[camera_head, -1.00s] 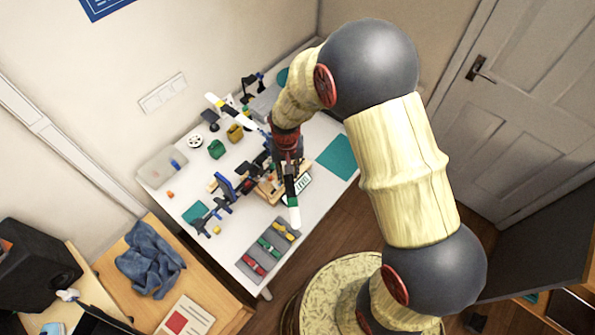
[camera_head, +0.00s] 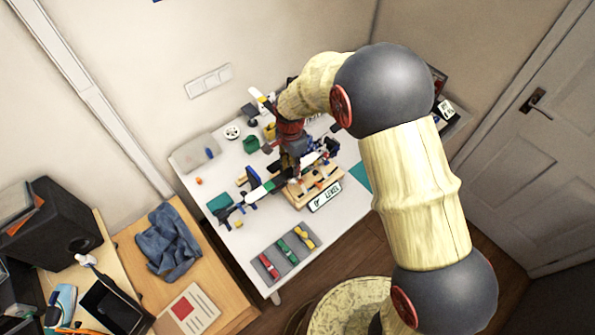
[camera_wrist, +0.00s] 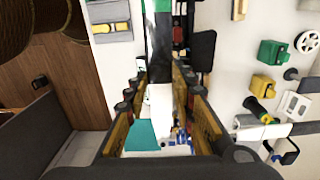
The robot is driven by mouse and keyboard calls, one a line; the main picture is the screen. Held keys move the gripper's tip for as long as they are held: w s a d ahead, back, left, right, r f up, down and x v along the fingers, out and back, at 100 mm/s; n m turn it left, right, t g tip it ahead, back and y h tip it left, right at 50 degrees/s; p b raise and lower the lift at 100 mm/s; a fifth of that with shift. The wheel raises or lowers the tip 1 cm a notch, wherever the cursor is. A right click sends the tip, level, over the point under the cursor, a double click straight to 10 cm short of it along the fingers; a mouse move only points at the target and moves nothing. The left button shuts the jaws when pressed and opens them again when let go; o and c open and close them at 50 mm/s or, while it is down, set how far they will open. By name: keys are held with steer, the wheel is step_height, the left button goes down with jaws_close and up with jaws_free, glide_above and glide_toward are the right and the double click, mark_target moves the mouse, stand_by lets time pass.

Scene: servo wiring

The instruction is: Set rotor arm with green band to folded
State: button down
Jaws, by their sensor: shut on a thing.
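The rotor arm with the green band (camera_head: 257,190) is a long, mostly black and white arm. In the head view it points to the lower left from beneath my gripper (camera_head: 292,150). In the wrist view, this arm (camera_wrist: 159,45) runs lengthwise between my fingers (camera_wrist: 159,88), with green at the top edge. My gripper is shut on the rotor arm; the exact contact is hard to see. Another rotor arm, with a yellow-banded white end (camera_head: 262,98), points to the upper left. My wrist hides the rotor's hub in the head view.
A wooden stand with a LEVEL sign (camera_head: 325,197) is right of the rotor. A grey tray (camera_head: 262,252) with red, green and yellow pieces lies at the table's front. A green block (camera_head: 251,144) and a white reel (camera_head: 232,132) sit behind. The white table (camera_head: 330,225) is clear at front right.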

steer(key=shift+w+a+m, duration=0.4)
steer(key=shift+w+m, duration=0.25)
steer(key=shift+m, duration=0.05)
steer(key=c, duration=1.5)
jaws_free()
step_height(320, 180, up, 12)
